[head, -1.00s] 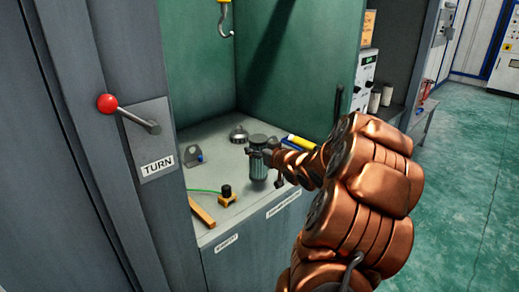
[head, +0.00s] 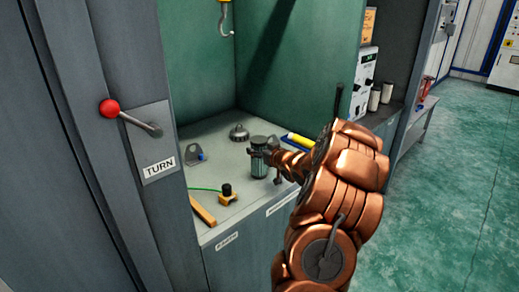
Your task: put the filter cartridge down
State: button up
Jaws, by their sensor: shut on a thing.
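The filter cartridge (head: 258,168) is a grey-green cylinder with a dark top, upright at the middle of the grey bench top (head: 226,174) in the head view. My gripper (head: 262,155) comes from the right and is shut on its upper part. My fingers are small and partly hidden against it. The cartridge's bottom is at or very near the bench; I cannot tell whether it touches.
A dome-shaped part (head: 239,132) and a grey bracket (head: 194,153) lie behind and left. A yellow-and-black part (head: 227,193) and a wooden bar (head: 203,213) lie in front. A yellow-and-blue item (head: 298,141) is to the right. A hook (head: 226,22) hangs above.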

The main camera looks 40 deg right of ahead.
jog(key=shift+f, duration=0.1)
jog(key=o, duration=1.4)
jog(key=shift+r, duration=0.2)
jog(key=b+v, duration=0.1)
jog(key=v, duration=1.1)
jog(key=shift+f, duration=0.1)
